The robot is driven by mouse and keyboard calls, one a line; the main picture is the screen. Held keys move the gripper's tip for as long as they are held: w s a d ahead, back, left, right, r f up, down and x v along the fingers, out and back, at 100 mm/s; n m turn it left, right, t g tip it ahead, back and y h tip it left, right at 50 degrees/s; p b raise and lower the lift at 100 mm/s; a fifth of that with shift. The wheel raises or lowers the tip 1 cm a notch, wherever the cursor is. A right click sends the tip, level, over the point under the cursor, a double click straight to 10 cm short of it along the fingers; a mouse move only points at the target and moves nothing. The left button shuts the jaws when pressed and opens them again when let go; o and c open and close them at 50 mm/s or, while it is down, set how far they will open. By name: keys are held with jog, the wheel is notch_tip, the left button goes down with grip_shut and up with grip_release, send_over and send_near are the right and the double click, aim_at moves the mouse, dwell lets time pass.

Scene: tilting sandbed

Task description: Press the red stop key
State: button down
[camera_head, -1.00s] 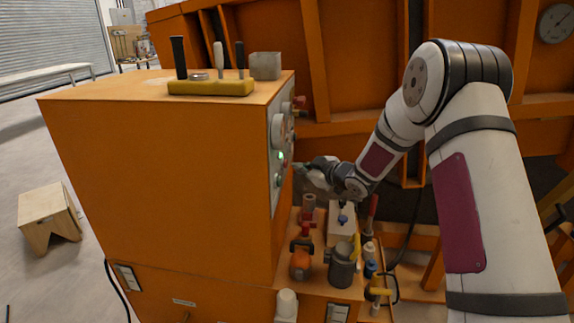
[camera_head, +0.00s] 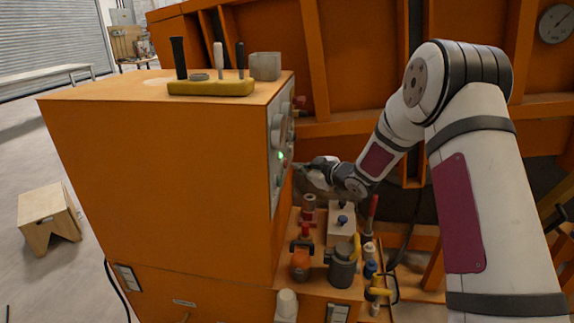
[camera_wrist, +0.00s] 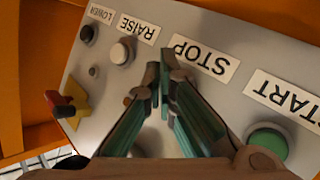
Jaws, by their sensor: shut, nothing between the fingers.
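The control panel (camera_wrist: 215,95) fills the wrist view, its labels upside down. The STOP label (camera_wrist: 201,58) is near the middle, and the place beside it is covered by my gripper (camera_wrist: 163,68). The red stop key is hidden behind the fingers, so I cannot tell whether they touch it. My gripper is shut and empty, its tips close in front of the panel. In the head view my gripper (camera_head: 298,168) is at the right face of the orange cabinet (camera_head: 160,180), beside the panel seen edge-on.
A green key (camera_wrist: 268,142) is right of the fingers by START. A white key (camera_wrist: 122,51) and a black key (camera_wrist: 87,34) are to the left. A red and yellow switch (camera_wrist: 62,106) is at far left. A cluttered ledge (camera_head: 318,265) lies below the arm.

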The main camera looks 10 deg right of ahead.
jog(key=shift+a, duration=0.1)
jog(key=shift+w+a, duration=0.1)
jog(key=shift+a, duration=0.25)
jog(key=shift+w+a, duration=0.2)
jog(key=shift+a, duration=0.3)
dwell(1.1)
jog(key=shift+d, duration=0.15)
jog(key=shift+s+d, duration=0.35)
jog(key=shift+d, duration=0.4)
jog(key=shift+s+d+p, duration=0.15)
jog(key=shift+s+d, duration=0.1)
jog(key=shift+d, duration=0.55)
jog(key=shift+s+d+p, duration=0.1)
jog(key=shift+s+d, duration=0.15)
jog(key=shift+d, duration=0.5)
jog(key=shift+s+d+p, duration=0.15)
jog(key=shift+s+d, duration=0.1)
jog(key=shift+d, duration=0.55)
